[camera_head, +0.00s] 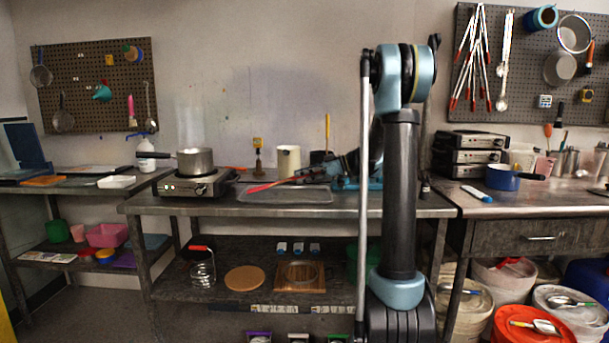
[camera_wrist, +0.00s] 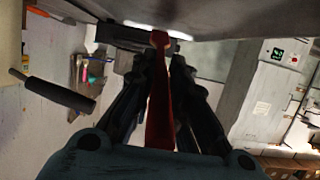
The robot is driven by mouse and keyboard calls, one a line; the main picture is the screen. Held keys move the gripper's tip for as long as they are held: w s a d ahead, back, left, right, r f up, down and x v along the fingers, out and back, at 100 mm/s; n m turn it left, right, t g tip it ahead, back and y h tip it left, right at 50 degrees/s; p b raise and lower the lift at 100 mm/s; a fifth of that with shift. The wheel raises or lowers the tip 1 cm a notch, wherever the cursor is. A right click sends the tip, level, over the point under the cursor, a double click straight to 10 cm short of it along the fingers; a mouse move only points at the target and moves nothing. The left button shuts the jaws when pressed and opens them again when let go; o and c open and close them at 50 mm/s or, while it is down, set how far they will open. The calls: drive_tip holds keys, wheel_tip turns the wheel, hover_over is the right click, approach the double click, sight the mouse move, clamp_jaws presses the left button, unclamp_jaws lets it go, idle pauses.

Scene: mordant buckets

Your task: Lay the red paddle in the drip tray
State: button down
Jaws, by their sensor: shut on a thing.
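My gripper (camera_head: 308,175) reaches in from the right above the bench and is shut on the red paddle (camera_head: 265,186). The paddle points left from the jaws, over or close to the drip tray; whether it touches the tray is hard to tell. In the wrist view the red paddle (camera_wrist: 160,110) runs between the two dark fingers (camera_wrist: 163,75). The drip tray (camera_head: 285,197) is a shallow grey tray lying flat on the metal bench, below the gripper. It looks empty.
A hot plate (camera_head: 195,184) with a steel pot (camera_head: 195,162) stands left of the tray. A cream jug (camera_head: 288,161), a dark bottle (camera_head: 258,163) and a yellow-handled tool (camera_head: 327,133) stand behind it. The bench front edge (camera_head: 220,208) is bare.

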drive_tip(key=shift+f, duration=0.2)
drive_tip(key=c, duration=1.5)
unclamp_jaws()
drive_tip(key=v, duration=1.2)
drive_tip(key=shift+w, duration=0.1)
